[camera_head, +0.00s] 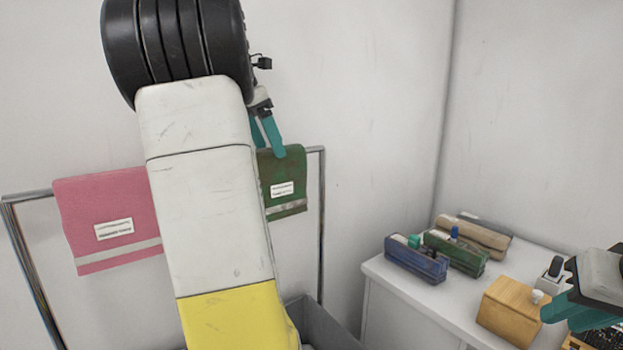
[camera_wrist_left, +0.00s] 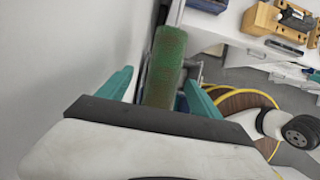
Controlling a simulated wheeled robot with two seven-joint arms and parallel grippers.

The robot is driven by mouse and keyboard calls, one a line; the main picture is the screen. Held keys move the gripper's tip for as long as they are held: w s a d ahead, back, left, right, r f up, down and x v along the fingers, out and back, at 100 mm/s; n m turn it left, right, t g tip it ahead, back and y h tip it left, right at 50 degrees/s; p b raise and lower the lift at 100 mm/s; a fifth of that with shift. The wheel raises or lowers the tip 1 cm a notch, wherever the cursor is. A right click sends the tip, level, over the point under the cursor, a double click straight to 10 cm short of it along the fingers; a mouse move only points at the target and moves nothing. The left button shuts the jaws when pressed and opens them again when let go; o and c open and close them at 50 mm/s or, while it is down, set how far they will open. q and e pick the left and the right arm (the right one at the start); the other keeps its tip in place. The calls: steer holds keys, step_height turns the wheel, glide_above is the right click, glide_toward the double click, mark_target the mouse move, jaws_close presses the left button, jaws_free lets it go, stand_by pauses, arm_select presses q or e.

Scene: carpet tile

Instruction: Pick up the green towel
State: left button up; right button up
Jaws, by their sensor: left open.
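The green towel (camera_head: 287,184) hangs over a metal rack bar in the head view, to the right of a pink towel. It has a white label and a pale stripe near its lower edge; my left arm hides its left part. My left gripper (camera_head: 267,137) is at the towel's top edge. In the left wrist view, the green towel (camera_wrist_left: 164,72) lies between the two teal fingers of my left gripper (camera_wrist_left: 157,90), which are apart on either side of it. My right gripper (camera_head: 583,308) is at the right edge of the head view, partly cut off.
The pink towel (camera_head: 108,219) hangs on the left of the metal rack (camera_head: 321,220). A grey bin (camera_head: 322,322) stands below. A white table (camera_head: 397,297) at the right holds several long cases and a wooden block (camera_head: 511,309). The wall is close behind the rack.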

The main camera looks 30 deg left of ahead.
mark_target(280, 170)
arm_select(q)
steer(key=x, duration=0.7)
steer(key=shift+s+d+f, duration=0.1)
steer(key=shift+d+f, duration=0.05)
steer(key=shift+d, duration=0.15)
steer(key=shift+f, duration=0.1)
steer(key=c, duration=1.6)
